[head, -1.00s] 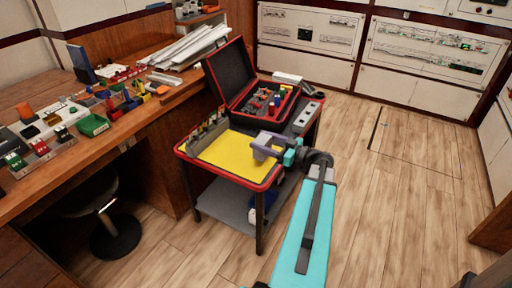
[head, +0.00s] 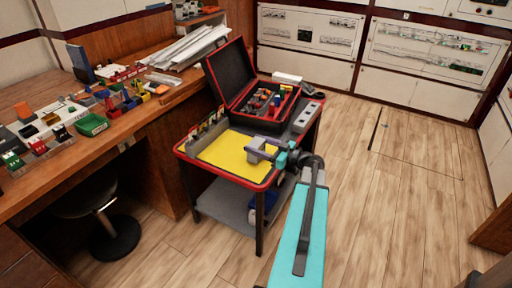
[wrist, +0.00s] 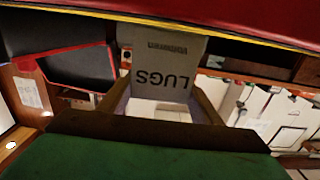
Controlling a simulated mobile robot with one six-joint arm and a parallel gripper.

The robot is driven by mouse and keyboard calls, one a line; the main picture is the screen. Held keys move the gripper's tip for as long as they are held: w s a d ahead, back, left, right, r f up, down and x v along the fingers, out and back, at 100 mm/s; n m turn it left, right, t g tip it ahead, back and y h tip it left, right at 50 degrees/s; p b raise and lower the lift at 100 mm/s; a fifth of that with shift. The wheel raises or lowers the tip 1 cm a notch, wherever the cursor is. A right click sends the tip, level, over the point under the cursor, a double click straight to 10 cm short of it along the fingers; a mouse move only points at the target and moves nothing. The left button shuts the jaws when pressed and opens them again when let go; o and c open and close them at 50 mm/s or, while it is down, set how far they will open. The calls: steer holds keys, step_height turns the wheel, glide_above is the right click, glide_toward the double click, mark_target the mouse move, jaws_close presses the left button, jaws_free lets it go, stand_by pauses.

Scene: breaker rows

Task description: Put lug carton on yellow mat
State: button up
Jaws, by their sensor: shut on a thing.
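The lug carton is a grey box with LUGS printed on it, upside down in the wrist view (wrist: 163,72). In the head view the carton (head: 254,156) is small and partly hidden by my gripper (head: 264,148). My gripper is shut on it and holds it over the right part of the yellow mat (head: 223,156). The mat lies flat on the red-rimmed cart top and its left and front parts are bare. I cannot tell whether the carton touches the mat.
An open black and red case (head: 262,101) stands behind the mat on the cart. A row of small upright items (head: 207,133) lines the mat's left edge. A grey strip (head: 306,117) lies right of the case. A cluttered wooden desk (head: 150,107) stands left.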

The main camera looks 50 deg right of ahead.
steer(key=shift+f, duration=0.2)
steer(key=o, duration=1.1)
steer(key=shift+s+r, duration=0.1)
steer(key=p+v, duration=0.1)
steer(key=v, duration=1)
steer(key=shift+s, duration=0.4)
steer(key=shift+s, duration=0.1)
